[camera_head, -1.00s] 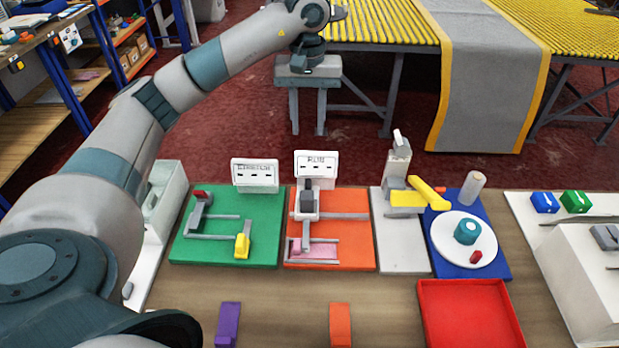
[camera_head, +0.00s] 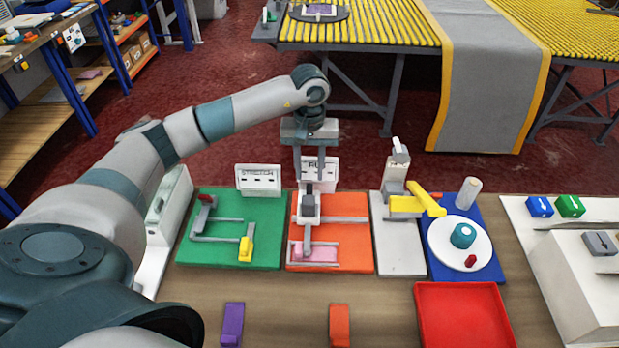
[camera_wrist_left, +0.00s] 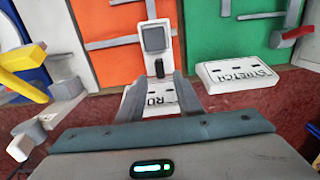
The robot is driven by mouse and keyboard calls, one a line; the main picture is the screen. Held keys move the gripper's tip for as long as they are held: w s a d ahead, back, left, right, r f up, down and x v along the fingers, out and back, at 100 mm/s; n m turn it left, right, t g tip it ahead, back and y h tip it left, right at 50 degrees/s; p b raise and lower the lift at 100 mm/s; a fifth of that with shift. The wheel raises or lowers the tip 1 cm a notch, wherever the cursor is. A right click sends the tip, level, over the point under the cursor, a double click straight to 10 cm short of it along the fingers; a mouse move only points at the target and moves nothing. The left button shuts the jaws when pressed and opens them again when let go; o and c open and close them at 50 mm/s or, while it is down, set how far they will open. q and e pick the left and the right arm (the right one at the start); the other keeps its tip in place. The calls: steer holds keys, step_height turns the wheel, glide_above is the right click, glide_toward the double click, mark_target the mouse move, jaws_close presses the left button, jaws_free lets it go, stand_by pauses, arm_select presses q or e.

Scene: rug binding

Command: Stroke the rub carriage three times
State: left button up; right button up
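The rub carriage (camera_head: 306,206) is a white block with a dark grey handle on the orange rub station (camera_head: 345,213). A grey arm runs from it toward a pink pad (camera_head: 324,250) at the front. In the left wrist view the carriage (camera_wrist_left: 163,58) is just beyond the fingertips. My left gripper (camera_head: 309,172) points down behind the carriage, in front of the RUB sign (camera_head: 331,172), which it partly hides. Its fingers are apart and empty; the RUB sign shows between them in the left wrist view (camera_wrist_left: 160,108). My right gripper is not in view.
The green stretch station (camera_head: 230,203) with its STRETCH sign (camera_head: 258,179) stands left. A grey station (camera_head: 400,258) with a yellow lever and a blue plate (camera_head: 440,265) with a white disc stand right. A red tray (camera_head: 465,320) and purple and orange blocks lie in front.

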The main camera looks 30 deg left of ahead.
mark_target(310, 188)
arm_select(q)
steer(key=shift+f+p, duration=0.7)
steer(key=shift+f, duration=1.95)
jaws_close()
